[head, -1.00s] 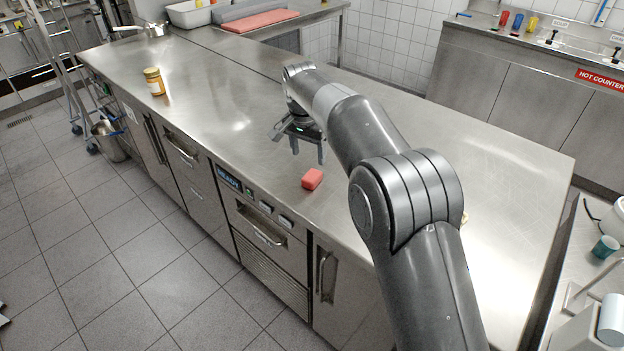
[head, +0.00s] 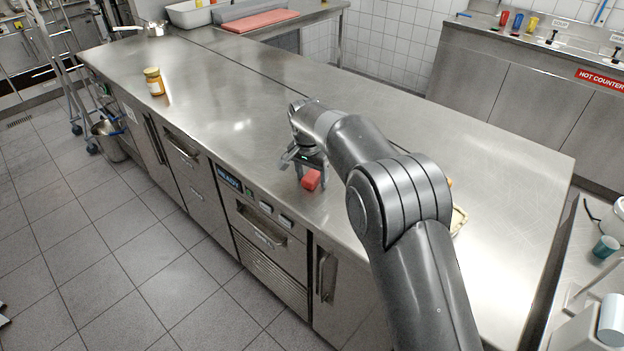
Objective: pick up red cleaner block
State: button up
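The red cleaner block (head: 311,180) lies on the steel counter (head: 215,110), close to its front edge, in the head view. My gripper (head: 311,183) points down right at the block, with its fingers apart. One finger shows at the block's left and the other at its right, and the upper part of the block is partly covered by the gripper. I cannot tell whether the fingers touch the block. The block appears to rest on the counter.
A saucepan (head: 155,29) is at the far left end. A light-coloured object (head: 458,219) is partly hidden behind my arm. The counter between jar and block is clear.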

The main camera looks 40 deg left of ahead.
jog(key=c, duration=1)
jog(key=shift+r, duration=0.15)
